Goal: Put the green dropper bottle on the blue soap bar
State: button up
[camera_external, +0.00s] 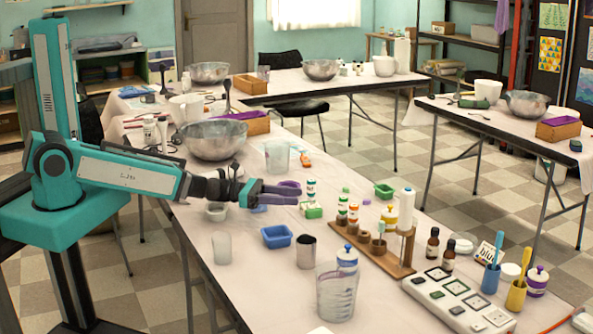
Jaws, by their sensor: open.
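My gripper (297,193) is at the end of the teal arm, over the middle of the near table. Its purple-grey fingers point right, are open, and no object shows between them. Several small dropper bottles with coloured bands stand to its right. One bottle (311,188) stands close to the fingertips, behind a green and white block (311,210). A bottle with a green top (343,206) stands at the wooden rack. I cannot tell which is the green dropper bottle. A small bluish piece (259,208) shows just below the gripper; I cannot tell whether it is the blue soap bar.
A blue tray (277,236), a metal cup (306,252) and a clear jug (336,293) stand nearer the camera. The wooden rack (372,251) with a white column stands right of the gripper. A steel bowl (213,139) stands behind the arm. The table's left front is mostly clear.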

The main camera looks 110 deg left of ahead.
aim_at(343, 202)
jog(key=shift+w+a+f+b, duration=0.2)
jog(key=shift+w+f+b, duration=0.2)
jog(key=shift+w+b, duration=0.75)
jog(key=shift+w+a+f+b, duration=0.2)
jog(key=shift+w+f+b, duration=0.25)
jog(key=shift+b, duration=1.3)
jog(key=w+b, duration=0.2)
jog(key=b, duration=0.1)
jog(key=shift+a, duration=0.2)
jog(key=shift+w+r+b, duration=0.1)
jog(key=shift+w+b, duration=0.25)
jog(key=shift+b, duration=0.45)
jog(key=shift+w+r, duration=0.1)
jog(key=shift+r, duration=0.05)
jog(key=shift+w+a, duration=0.1)
jog(key=shift+w+a, duration=0.1)
jog(key=shift+w, duration=0.95)
jog(key=shift+w+a+p, duration=0.15)
jog(key=shift+w+p, duration=0.1)
jog(key=shift+w, duration=1.05)
jog(key=shift+w+a+p, duration=0.15)
jog(key=shift+w+p, duration=0.1)
jog(key=shift+w, duration=1.05)
